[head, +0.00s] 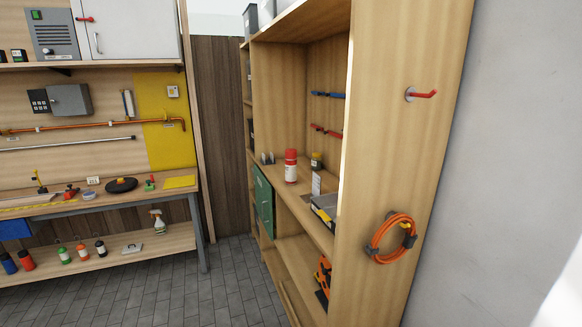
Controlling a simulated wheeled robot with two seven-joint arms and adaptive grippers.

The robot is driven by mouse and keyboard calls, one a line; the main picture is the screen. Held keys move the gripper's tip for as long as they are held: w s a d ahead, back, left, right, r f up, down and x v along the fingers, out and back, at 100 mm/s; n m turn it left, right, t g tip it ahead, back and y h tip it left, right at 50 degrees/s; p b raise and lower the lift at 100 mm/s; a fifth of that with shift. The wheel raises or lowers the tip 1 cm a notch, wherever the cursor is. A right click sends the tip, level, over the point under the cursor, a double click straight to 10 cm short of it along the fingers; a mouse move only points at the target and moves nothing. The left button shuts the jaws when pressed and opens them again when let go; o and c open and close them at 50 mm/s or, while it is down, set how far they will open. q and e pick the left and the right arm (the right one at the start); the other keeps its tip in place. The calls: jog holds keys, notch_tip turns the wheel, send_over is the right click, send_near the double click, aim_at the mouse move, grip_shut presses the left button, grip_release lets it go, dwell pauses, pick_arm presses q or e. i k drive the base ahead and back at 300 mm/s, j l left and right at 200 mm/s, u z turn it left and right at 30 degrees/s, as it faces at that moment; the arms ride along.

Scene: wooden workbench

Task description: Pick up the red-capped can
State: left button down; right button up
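A red can with a red top and a pale label band (291,166) stands upright on the middle shelf of the wooden cabinet (400,130), near the shelf's front edge. I take it to be the red-capped can. A smaller dark jar with a yellowish lid (316,161) stands behind it to the right. Neither of my grippers is in view, and nothing touches the can.
A white card (316,183) and a grey-black case (324,209) are right of the can. A green panel (263,200) hangs at the cabinet front. An orange hose coil (391,238) hangs on its side. A workbench (100,205) stands left; tiled floor (230,280) between is clear.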

aim_at(290, 165)
jog(key=i+j+z, duration=0.3)
jog(key=j, duration=0.3)
jog(key=i+j+z, duration=0.2)
jog(key=j, duration=0.15)
jog(key=i+j+z, duration=0.15)
jog(key=j, duration=0.15)
jog(key=j+z, duration=0.15)
jog(key=j, duration=0.25)
jog(key=i, duration=0.05)
